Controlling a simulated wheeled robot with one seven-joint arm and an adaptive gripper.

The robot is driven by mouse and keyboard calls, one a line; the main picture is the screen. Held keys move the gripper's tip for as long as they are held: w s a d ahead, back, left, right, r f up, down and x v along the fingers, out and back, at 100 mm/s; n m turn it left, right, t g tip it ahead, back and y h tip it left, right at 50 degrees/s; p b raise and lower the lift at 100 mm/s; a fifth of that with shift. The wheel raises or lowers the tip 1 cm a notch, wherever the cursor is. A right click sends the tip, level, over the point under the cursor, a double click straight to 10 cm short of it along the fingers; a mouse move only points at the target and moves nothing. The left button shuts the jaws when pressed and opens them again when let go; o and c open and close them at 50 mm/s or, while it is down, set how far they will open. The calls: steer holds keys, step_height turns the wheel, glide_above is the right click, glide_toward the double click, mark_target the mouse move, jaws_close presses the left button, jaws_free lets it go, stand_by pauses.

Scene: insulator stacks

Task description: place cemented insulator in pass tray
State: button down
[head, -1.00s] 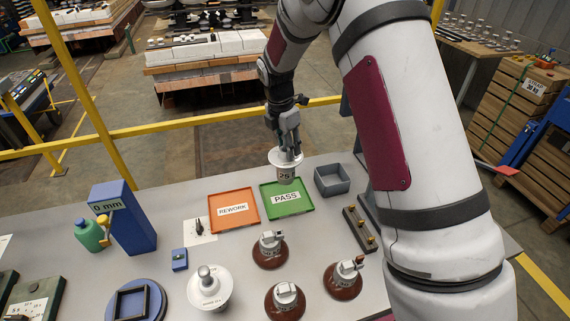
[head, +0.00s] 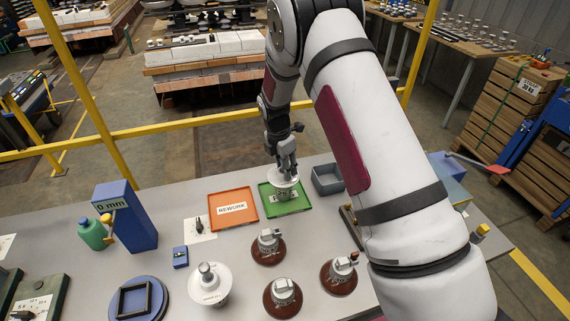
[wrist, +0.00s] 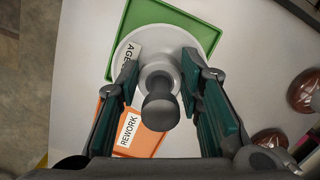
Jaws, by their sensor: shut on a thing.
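A white disc insulator (head: 286,179) with a grey metal cap is at the green pass tray (head: 303,204), over the tray's middle and hiding part of its label. My gripper (head: 287,165) is shut on the insulator from above. In the wrist view the white insulator (wrist: 128,52) sits between the teal finger pads, its dark pin (wrist: 160,108) pointing towards the camera, with the green tray (wrist: 205,36) behind it. A label starting "AGE" shows on its disc. I cannot tell whether its underside touches the tray.
The orange rework tray (head: 233,208) lies just left of the pass tray. A grey open box (head: 327,180) stands close on the right. Several brown insulators (head: 268,247) and a white one (head: 210,284) stand nearer. A blue gauge (head: 126,217) is at the left.

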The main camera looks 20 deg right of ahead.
mark_target(281, 171)
steer(key=c, duration=1.1)
jaws_free()
steer(key=shift+f, duration=0.1)
steer(key=s+r+m+t+b, duration=0.1)
steer(key=s+r+m, duration=0.25)
steer(key=r, duration=0.85)
steer(key=s+r+m+b, duration=0.15)
steer(key=s+r, duration=0.25)
steer(key=r, duration=0.7)
steer(key=s+r+m+t, duration=0.2)
steer(key=s+r+m, duration=0.2)
steer(key=s+m, duration=0.4)
steer(key=s+r+m+t+y, duration=0.1)
steer(key=s+r+m, duration=0.3)
steer(key=s+m, duration=0.5)
steer(key=s+t, duration=0.1)
steer(key=s, duration=0.8)
steer(key=shift+s+a+r+y, duration=0.25)
steer(key=shift+s+r+y, duration=0.05)
steer(key=shift+s+r, duration=0.1)
